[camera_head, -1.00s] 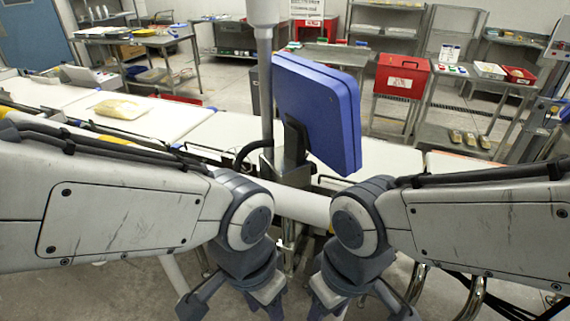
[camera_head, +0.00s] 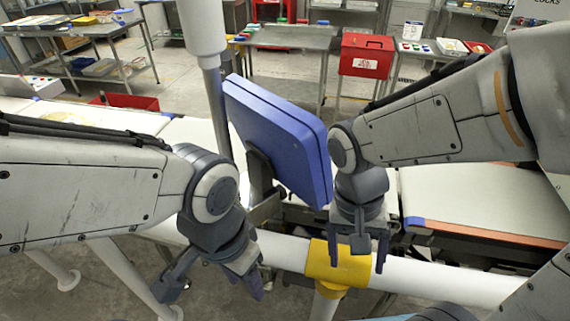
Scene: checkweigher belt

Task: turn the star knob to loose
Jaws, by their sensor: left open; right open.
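I cannot make out the star knob in the head view. A blue slab-like panel (camera_head: 277,142) stands tilted on a dark bracket (camera_head: 259,172) beside a grey post (camera_head: 217,110). My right gripper (camera_head: 358,256) is open and points down just right of the panel, in front of or over the yellow collar (camera_head: 350,264) on the white rail. I cannot tell whether it touches the collar. My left gripper (camera_head: 211,286) is open and empty, low at the left, on the near side of the rail.
The white rail (camera_head: 430,282) runs across in front of the belt frame. A white belt (camera_head: 480,203) with an orange edge lies at the right. A red box (camera_head: 366,55) and a steel table (camera_head: 288,38) stand behind. Bare floor shows at the lower left.

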